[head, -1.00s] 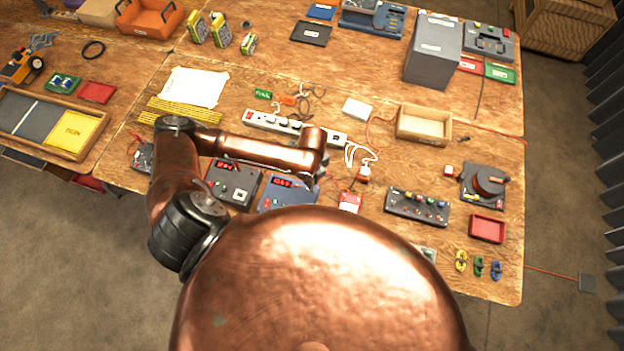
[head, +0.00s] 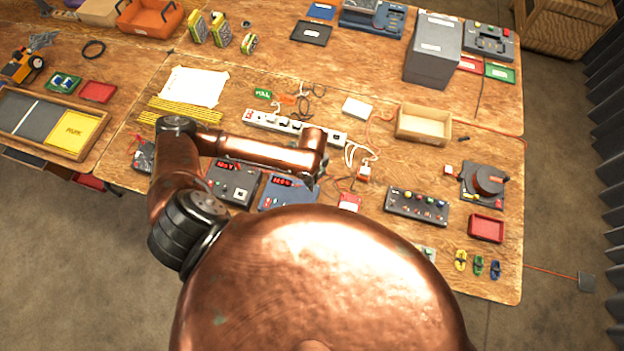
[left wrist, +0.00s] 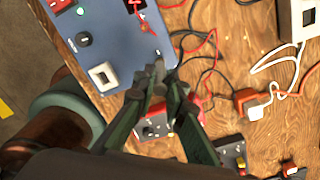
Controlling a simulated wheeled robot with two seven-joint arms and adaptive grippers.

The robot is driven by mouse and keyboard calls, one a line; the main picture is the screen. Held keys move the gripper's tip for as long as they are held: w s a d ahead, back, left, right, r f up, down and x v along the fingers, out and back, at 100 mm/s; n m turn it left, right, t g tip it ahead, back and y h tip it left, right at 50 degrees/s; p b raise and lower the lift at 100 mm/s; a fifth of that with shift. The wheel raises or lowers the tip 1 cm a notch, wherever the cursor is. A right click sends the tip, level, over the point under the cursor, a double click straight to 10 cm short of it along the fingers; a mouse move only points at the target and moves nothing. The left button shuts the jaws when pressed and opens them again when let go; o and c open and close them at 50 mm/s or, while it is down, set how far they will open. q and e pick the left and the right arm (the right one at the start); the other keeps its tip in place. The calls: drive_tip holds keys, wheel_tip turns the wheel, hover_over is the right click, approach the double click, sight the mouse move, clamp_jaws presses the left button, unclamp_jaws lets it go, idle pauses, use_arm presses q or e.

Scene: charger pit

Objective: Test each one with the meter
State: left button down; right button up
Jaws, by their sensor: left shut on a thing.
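My left gripper (head: 314,180) is beside the right edge of a blue box with a red display (head: 288,186). In the left wrist view its fingers (left wrist: 165,85) come together near that blue box (left wrist: 100,45). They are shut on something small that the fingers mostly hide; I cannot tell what. A red lead (left wrist: 203,75) runs close to the fingertips. A dark box with a red display (head: 233,183) stands left of the blue one. A small red unit (head: 349,201) is to the right; I cannot tell which device is the meter. My right gripper is out of view.
A white power strip (head: 292,126) with plugs lies behind the boxes. Loose red, black and white cables lie right of the gripper. A knobbed panel (head: 417,206), a wooden tray (head: 424,125) and a red tray (head: 487,228) are farther right. Yellow packs (head: 221,33) stand at the back.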

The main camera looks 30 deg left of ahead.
use_arm(q)
drive_tip(key=c, duration=1.9)
unclamp_jaws()
drive_tip(key=shift+o, duration=0.7)
drive_tip(key=shift+o, duration=0.9)
